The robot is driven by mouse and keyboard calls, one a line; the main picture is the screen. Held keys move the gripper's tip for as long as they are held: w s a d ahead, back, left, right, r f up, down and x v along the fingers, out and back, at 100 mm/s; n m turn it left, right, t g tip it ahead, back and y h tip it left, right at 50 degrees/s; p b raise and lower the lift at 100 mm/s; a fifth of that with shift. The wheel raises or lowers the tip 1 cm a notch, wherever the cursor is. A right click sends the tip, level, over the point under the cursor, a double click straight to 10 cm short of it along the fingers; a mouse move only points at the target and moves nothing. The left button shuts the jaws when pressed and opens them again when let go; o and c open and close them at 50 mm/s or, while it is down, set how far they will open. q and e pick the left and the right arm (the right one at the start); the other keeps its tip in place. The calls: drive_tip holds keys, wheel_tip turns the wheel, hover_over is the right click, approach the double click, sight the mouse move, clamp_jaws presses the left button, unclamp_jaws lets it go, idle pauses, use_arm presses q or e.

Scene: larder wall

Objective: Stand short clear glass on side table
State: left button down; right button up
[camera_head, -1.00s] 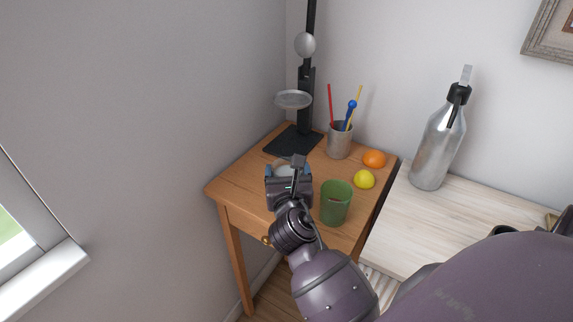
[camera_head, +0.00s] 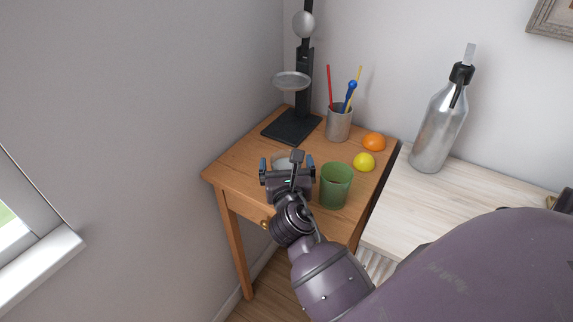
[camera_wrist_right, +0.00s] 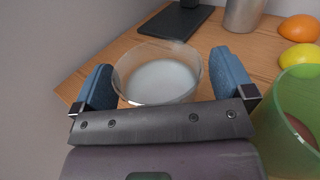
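The short clear glass (camera_wrist_right: 158,78) stands upright on the wooden side table (camera_head: 236,160). In the head view the glass (camera_head: 281,157) is partly hidden behind my right gripper (camera_head: 287,163). In the right wrist view the blue fingers of the right gripper (camera_wrist_right: 160,66) are spread on either side of the glass, with a visible gap on each side. The gripper is open and holds nothing. My left gripper is not in view.
A green cup (camera_head: 336,186) stands close right of my right gripper. A lemon (camera_head: 364,162), an orange (camera_head: 374,141), a pen holder (camera_head: 338,124) and a black stand (camera_head: 291,127) are behind. A silver bottle (camera_head: 436,130) stands on the pale counter (camera_head: 420,207).

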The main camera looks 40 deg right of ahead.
drive_tip(key=shift+s+a+r, duration=0.1)
drive_tip(key=shift+s, duration=0.05)
drive_tip(key=v, duration=1.1)
drive_tip(key=shift+s, duration=0.3)
drive_tip(key=shift+s+a, duration=0.1)
drive_tip(key=shift+a, duration=0.1)
